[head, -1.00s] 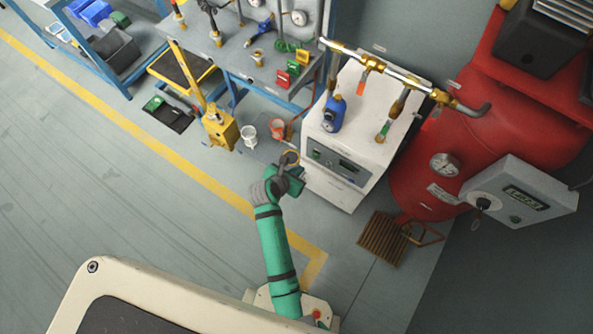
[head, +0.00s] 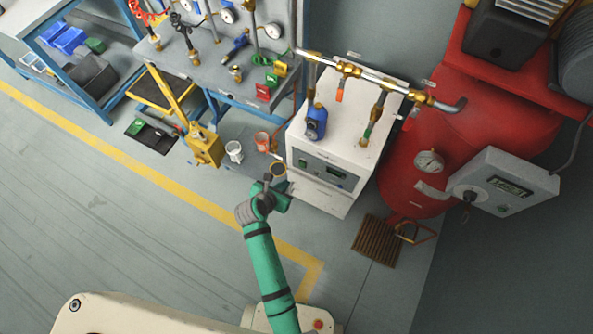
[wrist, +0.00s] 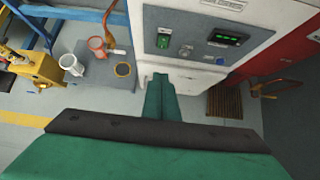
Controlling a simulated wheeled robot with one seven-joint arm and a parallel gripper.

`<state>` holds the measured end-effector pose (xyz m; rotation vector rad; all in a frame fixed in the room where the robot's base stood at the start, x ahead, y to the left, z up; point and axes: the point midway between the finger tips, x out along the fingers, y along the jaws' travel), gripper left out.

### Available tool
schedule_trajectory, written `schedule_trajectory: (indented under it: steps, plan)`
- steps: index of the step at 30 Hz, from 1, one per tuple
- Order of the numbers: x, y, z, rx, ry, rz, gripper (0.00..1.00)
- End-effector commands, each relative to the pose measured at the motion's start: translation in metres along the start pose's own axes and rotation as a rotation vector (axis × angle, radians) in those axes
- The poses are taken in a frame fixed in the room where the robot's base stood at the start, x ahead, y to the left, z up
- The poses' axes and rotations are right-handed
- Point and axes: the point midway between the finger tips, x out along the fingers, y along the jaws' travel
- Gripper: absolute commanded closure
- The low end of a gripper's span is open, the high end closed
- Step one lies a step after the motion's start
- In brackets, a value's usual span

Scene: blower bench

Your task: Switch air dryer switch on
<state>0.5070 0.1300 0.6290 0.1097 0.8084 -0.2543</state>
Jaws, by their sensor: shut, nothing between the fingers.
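The air dryer is a white cabinet (head: 325,200) standing on the floor, with a grey control panel on its front (head: 325,171). Whether the switch is on or off is too small to tell. My gripper (wrist: 159,82) is shut and empty. It points at the cabinet front, below the panel in the wrist view, and appears apart from it. In the head view my gripper (head: 279,186) is left of the cabinet.
Brass-and-steel piping (head: 365,75) and a blue device (head: 316,123) sit on the dryer. A red tank (head: 430,150) with a grey box (head: 505,190) stands to the right. Several cups, one white (head: 234,151), stand left of the dryer.

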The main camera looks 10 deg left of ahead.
Motion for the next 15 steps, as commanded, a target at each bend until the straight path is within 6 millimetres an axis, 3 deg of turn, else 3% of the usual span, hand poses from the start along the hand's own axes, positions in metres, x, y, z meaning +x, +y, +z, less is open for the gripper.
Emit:
schedule_trajectory:
  steps: [8, 15]
  plan:
    - [0.004, 0.0, 0.0, 0.0, 0.0, -0.001, 1.0]
    - [0.036, 0.0, 0.001, 0.0, 0.0, -0.002, 1.0]
